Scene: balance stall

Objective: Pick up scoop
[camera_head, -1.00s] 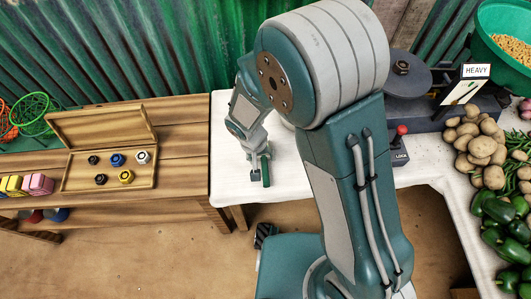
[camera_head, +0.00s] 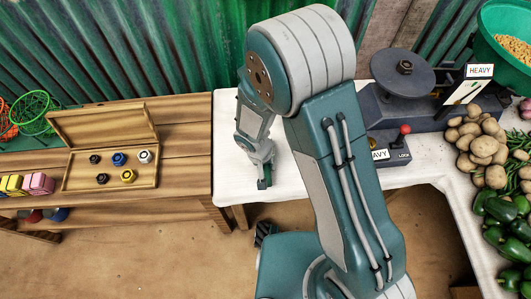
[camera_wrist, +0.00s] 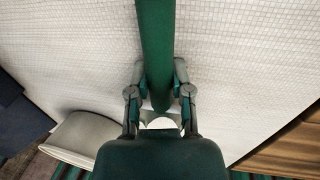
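The scoop's green handle (camera_wrist: 155,40) runs down from the top edge of the wrist view to a rounded end between my fingers. My gripper (camera_wrist: 160,72) has one finger on each side of it, with almost no gap showing; whether both fingers press on it is unclear. A pale curved piece (camera_wrist: 162,123) shows just past the handle's end, partly hidden by my gripper's body. In the head view my gripper (camera_head: 264,182) is low over the front part of the white-covered table, with a bit of green beside it. My arm hides much of this area.
The white table (camera_head: 235,150) is mostly clear left of my gripper. A dark scale (camera_head: 400,75) with a HEAVY sign (camera_head: 479,71) stands right of my arm. Potatoes (camera_head: 483,147) and green peppers (camera_head: 500,210) lie farther right. An open wooden box (camera_head: 75,182) is at left.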

